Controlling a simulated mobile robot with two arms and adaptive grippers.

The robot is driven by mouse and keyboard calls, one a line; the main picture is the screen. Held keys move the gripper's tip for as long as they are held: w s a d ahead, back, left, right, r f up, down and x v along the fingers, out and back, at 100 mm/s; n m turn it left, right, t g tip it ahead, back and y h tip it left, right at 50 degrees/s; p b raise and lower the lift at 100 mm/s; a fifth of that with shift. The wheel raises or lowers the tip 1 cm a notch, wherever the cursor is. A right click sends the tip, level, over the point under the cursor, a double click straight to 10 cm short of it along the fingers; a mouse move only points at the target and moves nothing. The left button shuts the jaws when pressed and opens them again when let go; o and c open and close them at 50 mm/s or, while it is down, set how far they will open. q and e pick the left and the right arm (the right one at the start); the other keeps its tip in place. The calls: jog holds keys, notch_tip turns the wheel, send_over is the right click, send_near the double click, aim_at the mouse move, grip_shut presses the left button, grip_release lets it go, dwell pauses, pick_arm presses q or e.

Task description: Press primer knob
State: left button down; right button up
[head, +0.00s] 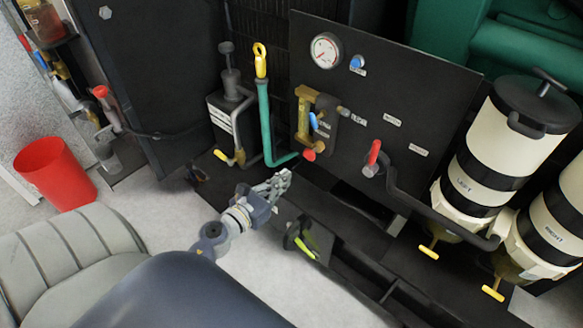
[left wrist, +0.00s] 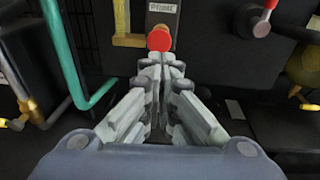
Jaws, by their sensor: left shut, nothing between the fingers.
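The primer knob (head: 309,155) is a small red cap at the lower edge of the brass fitting on the black panel. In the left wrist view the red knob (left wrist: 159,38) sits straight ahead, under a label that reads roughly "PRIME". My left gripper (head: 286,176) is shut and empty, below and to the left of the knob in the head view, with a small gap showing. In the left wrist view its closed fingertips (left wrist: 158,60) point at the knob and lie just under it. My right gripper is not in view.
A teal pipe (head: 266,125) with a yellow top runs left of the knob. A red-handled lever (head: 374,154) is to the right on the panel (head: 400,95). Two cream filter canisters (head: 474,165) stand farther right. A red bucket (head: 55,172) is on the floor at left.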

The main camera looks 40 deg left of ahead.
pick_arm(q)
jog(key=shift+s+r, duration=0.1)
jog(key=shift+s, duration=1.1)
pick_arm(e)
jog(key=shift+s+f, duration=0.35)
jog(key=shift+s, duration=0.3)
pick_arm(q)
jog(key=shift+b, duration=0.3)
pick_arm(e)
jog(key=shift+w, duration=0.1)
